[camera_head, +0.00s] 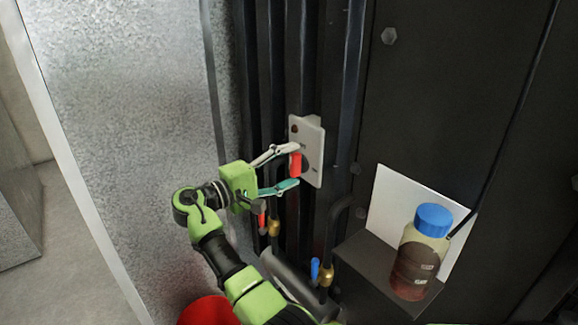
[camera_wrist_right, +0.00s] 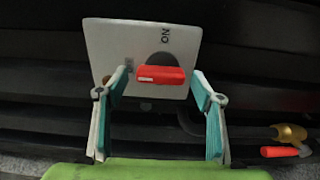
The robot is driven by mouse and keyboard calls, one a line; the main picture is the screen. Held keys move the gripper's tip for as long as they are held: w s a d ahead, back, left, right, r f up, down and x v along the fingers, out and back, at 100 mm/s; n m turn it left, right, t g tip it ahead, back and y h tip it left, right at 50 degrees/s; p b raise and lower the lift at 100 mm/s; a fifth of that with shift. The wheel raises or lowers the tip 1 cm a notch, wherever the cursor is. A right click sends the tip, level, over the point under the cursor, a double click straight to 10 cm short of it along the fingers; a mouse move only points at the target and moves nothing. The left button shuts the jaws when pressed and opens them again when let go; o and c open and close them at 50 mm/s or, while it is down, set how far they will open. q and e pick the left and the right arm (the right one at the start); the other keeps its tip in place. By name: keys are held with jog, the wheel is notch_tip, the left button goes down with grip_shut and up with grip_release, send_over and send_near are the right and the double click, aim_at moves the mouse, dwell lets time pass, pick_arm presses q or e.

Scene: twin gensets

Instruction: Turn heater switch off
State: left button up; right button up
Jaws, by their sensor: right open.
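The heater switch is a light grey plate (camera_head: 309,128) with a red knob (camera_head: 295,165), mounted on the dark genset in the head view. In the right wrist view the plate (camera_wrist_right: 112,36) carries an "ON" mark at its upper right and a second, partly hidden mark at left. The red knob (camera_wrist_right: 162,75) lies nearly level across the picture. My right gripper (camera_head: 298,166) is open, with its fingertips on either side of the knob. In the wrist view the fingers (camera_wrist_right: 162,88) stand apart with the knob between them; contact cannot be told. My left gripper is out of view.
A bottle with a blue cap (camera_head: 433,220) stands on a dark ledge (camera_head: 362,262) at right, before a white sheet (camera_head: 397,196). Brass valves with a blue handle (camera_head: 315,269) and a red handle (camera_wrist_right: 280,151) sit below the switch. A red round object (camera_head: 208,311) is at the bottom.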

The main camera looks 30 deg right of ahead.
jog(key=a, duration=0.7)
jog(key=shift+s, duration=0.25)
jog(key=shift+a, duration=0.1)
